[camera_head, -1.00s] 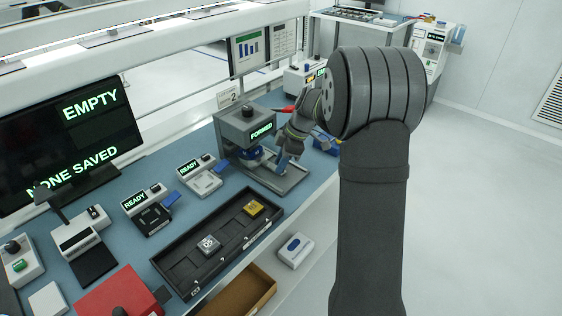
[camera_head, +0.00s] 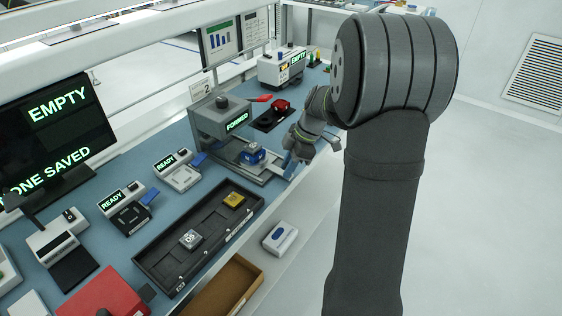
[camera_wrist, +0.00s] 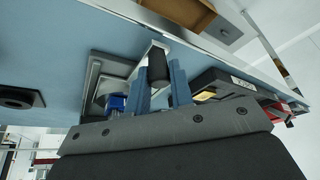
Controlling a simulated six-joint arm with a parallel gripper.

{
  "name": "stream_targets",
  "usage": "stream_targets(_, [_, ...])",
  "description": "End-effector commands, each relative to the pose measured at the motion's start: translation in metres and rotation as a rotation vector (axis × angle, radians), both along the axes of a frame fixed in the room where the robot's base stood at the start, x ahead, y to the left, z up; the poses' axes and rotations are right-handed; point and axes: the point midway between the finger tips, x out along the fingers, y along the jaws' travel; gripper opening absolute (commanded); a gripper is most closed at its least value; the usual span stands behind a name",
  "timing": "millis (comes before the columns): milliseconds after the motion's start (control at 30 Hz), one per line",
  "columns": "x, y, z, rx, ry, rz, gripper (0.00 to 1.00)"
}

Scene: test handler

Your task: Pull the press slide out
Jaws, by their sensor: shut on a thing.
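The press (camera_head: 208,128) is a grey box with a lit "FORMED" display, standing at the back right of the bench. Its silver press slide (camera_head: 270,172) reaches out of the front toward the bench edge. A blue-and-silver block (camera_head: 253,155) sits on the slide, in front of the press opening. My gripper (camera_head: 291,161) is at the slide's outer end. In the wrist view, the blue fingers of my gripper (camera_wrist: 164,88) are on either side of a black upright handle (camera_wrist: 157,65), shut on it. The slide (camera_wrist: 108,67) and blue block (camera_wrist: 117,102) show beside it.
A black tray (camera_head: 165,245) with a silver piece and a yellow piece lies left of the slide. Two "READY" fixtures (camera_head: 178,172) stand behind the tray. A red-and-black device (camera_head: 273,115) stands right of the press. The floor right of the bench is clear.

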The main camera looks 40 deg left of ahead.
Motion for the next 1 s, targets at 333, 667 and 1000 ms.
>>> stream_targets(333, [0.0, 0.001, 0.001, 0.002, -0.002, 0.0, 0.42])
stream_targets(667, [0.002, 0.0, 0.007, 0.003, -0.003, -0.001, 0.42])
stream_targets(1000, [0.022, -0.019, 0.072, 0.004, -0.006, -0.002, 0.42])
